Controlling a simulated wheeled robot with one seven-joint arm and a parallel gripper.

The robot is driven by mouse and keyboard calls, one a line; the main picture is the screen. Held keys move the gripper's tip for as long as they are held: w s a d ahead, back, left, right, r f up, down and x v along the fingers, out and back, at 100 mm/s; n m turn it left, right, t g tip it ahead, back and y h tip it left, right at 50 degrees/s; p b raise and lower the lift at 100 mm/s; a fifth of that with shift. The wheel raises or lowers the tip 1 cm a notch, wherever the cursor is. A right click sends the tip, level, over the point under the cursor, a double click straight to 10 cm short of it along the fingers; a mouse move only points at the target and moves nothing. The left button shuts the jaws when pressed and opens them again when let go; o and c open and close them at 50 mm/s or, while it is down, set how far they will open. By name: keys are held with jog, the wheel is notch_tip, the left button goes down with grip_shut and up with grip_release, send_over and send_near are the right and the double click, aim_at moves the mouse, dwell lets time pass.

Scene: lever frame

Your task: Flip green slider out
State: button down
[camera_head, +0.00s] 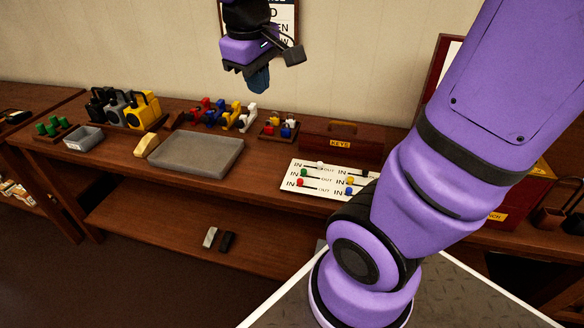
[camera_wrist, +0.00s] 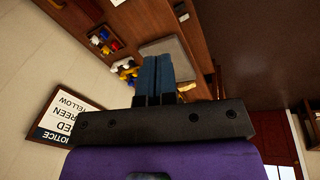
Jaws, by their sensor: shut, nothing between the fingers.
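The green slider (camera_head: 304,172) is a small knob on the white slider panel (camera_head: 312,191), which lies on the table right of centre in the head view. It sits at the left end of its slot, beside an IN label, with OUT at the slot's other end. My gripper (camera_head: 259,80) is high above the table, up and left of the panel, near the back wall. Its blue fingers (camera_wrist: 157,72) are together and empty in the wrist view. The panel is not visible in the wrist view.
A grey tray (camera_head: 196,153) lies left of the panel. A brown KEYS box (camera_head: 341,143) stands behind it. Several coloured padlocks (camera_head: 219,114) stand at the back. My arm covers the area right of the panel. A notice (camera_wrist: 62,117) hangs on the wall.

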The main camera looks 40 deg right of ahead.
jog(key=w+d+f+n+g+h, duration=0.1)
jog(key=w+f, duration=0.4)
jog(key=f, duration=0.5)
jog(key=w+d+f+n+g+h, duration=0.2)
jog(key=w+d+f+n+g, duration=0.1)
jog(key=f, duration=0.7)
jog(key=w+d+f+n+g+h, duration=0.2)
jog(key=w+d+f, duration=0.3)
jog(key=w+f, duration=0.3)
jog(key=shift+f+n+g, duration=0.6)
jog(key=shift+f+g, duration=0.1)
jog(key=shift+f, duration=0.25)
jog(key=shift+d, duration=0.1)
send_near(293, 176)
jog(key=x, duration=0.4)
jog(key=shift+s+d+f, duration=0.15)
jog(key=shift+s+f, duration=0.05)
jog(key=shift+f, duration=0.05)
jog(key=shift+s+d+r, duration=0.1)
jog(key=shift+s+d, duration=0.7)
jog(key=shift+d, duration=0.1)
jog(key=shift+s+d, duration=0.45)
jog(key=shift+d, duration=0.1)
